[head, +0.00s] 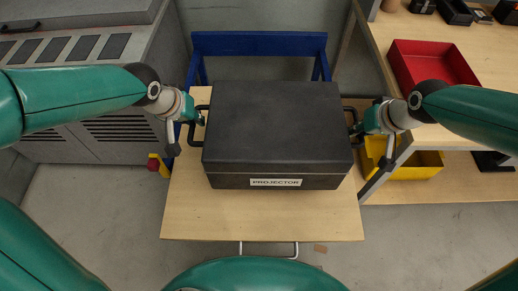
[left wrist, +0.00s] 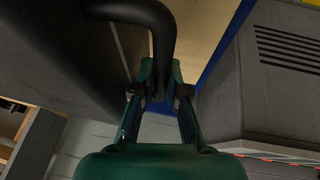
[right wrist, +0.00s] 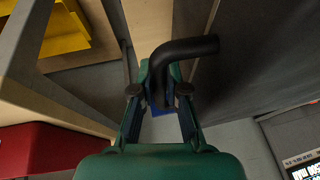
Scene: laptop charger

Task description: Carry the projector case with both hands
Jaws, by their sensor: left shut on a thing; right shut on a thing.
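The projector case (head: 275,130) is a large dark grey box with a white PROJECTOR label on its front. In the head view it is over the small wooden table; I cannot tell whether it touches the top. My left gripper (head: 200,118) is shut on the case's left handle (head: 196,133), a black bar that also shows in the left wrist view (left wrist: 162,30). My right gripper (head: 358,128) is shut on the right handle (head: 351,113), seen in the right wrist view as a black bent bar (right wrist: 185,50). The fingertips are partly hidden by the handles.
The wooden table (head: 260,222) has bare top in front of the case. A blue frame (head: 260,40) stands behind it. A grey cabinet (head: 100,110) is at left. A workbench at right bears a red bin (head: 432,62), with a yellow bin (head: 425,165) below.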

